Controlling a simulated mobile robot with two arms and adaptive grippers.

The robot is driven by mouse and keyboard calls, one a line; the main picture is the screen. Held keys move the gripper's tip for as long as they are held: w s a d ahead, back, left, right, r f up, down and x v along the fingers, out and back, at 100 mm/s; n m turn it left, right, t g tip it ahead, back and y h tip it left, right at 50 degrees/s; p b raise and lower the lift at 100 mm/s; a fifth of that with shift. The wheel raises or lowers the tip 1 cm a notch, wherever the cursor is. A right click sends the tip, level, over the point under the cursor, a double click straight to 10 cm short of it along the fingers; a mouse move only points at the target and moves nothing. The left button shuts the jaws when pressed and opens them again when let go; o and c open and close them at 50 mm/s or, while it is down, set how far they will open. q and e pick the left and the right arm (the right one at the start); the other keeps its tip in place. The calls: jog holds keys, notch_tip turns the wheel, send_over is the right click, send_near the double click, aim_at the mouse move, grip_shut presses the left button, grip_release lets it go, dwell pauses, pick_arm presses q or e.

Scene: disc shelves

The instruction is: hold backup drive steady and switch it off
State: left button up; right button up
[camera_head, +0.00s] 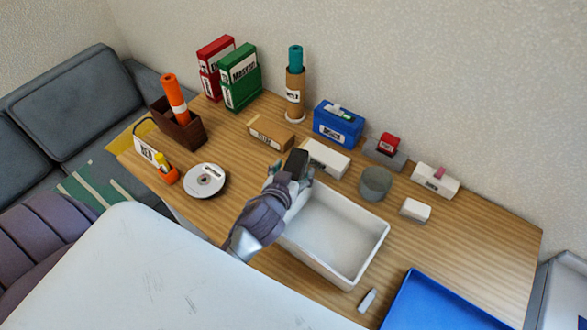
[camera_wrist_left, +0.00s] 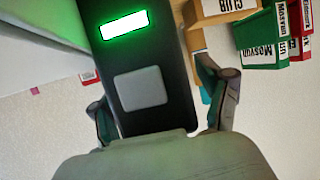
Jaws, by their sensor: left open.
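The backup drive is a black box (camera_wrist_left: 150,65) with a lit green display (camera_wrist_left: 124,25) and a square grey button (camera_wrist_left: 140,88). It fills the middle of the left wrist view. My left gripper (camera_wrist_left: 160,105) is open, with one finger on each side of the drive; the right-hand finger stands a little apart from it. In the head view the left gripper (camera_head: 288,178) reaches over the back left corner of the white tray, and the drive's dark top (camera_head: 297,164) shows at its fingers. The gripper hides the drive's lower part. My right gripper is not in view.
The white tray (camera_head: 383,240) is empty. A white box (camera_head: 326,157) and a grey cylinder (camera_head: 375,184) stand close behind it. A disc (camera_head: 206,181) lies to the left, and a blue tray (camera_head: 440,305) is at front right.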

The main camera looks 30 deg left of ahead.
pick_arm(q)
jog(key=shift+c, duration=0.2)
jog(key=c, duration=1.3)
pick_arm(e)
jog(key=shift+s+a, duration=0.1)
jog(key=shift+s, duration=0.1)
pick_arm(q)
jog(key=shift+c, duration=0.3)
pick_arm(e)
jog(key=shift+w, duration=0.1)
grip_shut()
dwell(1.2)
